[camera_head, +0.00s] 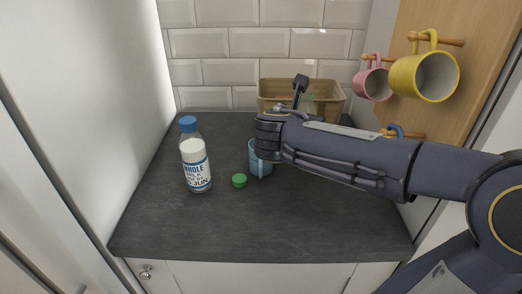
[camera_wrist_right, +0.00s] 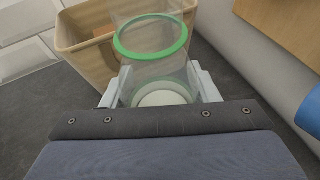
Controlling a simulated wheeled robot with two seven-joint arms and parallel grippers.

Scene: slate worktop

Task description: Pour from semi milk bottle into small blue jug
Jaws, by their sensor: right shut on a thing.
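My right gripper (camera_wrist_right: 158,92) is shut on a clear bottle with a green neck ring (camera_wrist_right: 150,37), seen in the right wrist view. The bottle's mouth is open and white milk shows inside it. In the head view my right forearm hides most of this bottle; a faint clear, greenish part shows in front of the basket. The small blue jug (camera_head: 260,168) stands on the worktop, partly hidden behind my right arm. A green cap (camera_head: 239,181) lies left of the jug. My left gripper is not in view.
A blue-capped bottle labelled whole milk (camera_head: 195,160) stands upright at the left. A tan basket (camera_head: 270,88) is at the back. Pink (camera_head: 374,82) and yellow (camera_head: 425,78) mugs hang at the right, with a blue mug (camera_wrist_right: 311,112) lower down. The front worktop (camera_head: 270,225) is clear.

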